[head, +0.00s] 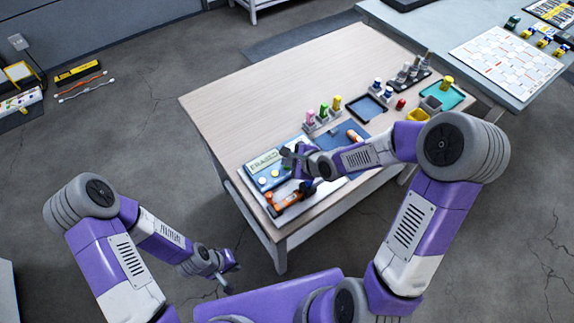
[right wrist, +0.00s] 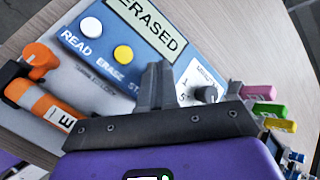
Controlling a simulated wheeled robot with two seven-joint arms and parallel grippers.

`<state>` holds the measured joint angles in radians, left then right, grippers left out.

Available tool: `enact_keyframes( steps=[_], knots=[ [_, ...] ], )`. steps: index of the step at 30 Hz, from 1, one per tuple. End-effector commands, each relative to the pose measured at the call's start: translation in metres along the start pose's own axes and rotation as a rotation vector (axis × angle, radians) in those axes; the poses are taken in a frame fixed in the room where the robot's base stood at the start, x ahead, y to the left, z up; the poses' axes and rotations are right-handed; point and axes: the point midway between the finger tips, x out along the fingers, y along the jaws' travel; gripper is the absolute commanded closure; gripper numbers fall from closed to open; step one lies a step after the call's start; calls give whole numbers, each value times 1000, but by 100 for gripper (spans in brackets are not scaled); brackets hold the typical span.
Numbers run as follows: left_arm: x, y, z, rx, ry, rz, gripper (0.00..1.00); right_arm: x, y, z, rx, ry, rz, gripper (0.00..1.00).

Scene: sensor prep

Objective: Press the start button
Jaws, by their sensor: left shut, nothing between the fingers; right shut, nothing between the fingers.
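The blue control box (head: 252,176) sits near the table's front left corner, and its display (right wrist: 150,20) reads ERASED. In the right wrist view a white button (right wrist: 91,25) is above READ and a yellow button (right wrist: 123,53) is above ERASE. A third label beginning "ST" is partly covered by my right gripper (right wrist: 158,72), and the button there is hidden behind the fingers. My right gripper (head: 288,155) is shut and empty over the box's right part; I cannot tell whether it touches. My left gripper (head: 230,264) is shut and empty, low in front of the table.
A dark knob (right wrist: 206,93) is just right of my right fingers. An orange-and-white tool (head: 290,198) lies in front of the box. Pink, green and yellow capped items (head: 324,110) stand behind it in a rack. The table's far left (head: 240,100) is bare.

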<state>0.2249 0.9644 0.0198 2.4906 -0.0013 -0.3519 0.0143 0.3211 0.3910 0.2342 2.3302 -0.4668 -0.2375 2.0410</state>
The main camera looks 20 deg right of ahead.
Motion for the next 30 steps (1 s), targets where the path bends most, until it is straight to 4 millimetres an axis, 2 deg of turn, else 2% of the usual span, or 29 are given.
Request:
enact_keyframes(
  steps=[30],
  knots=[
    [4, -1, 0, 0, 0, 0, 100, 6, 4, -4, 0, -1, 0, 100]
  ],
)
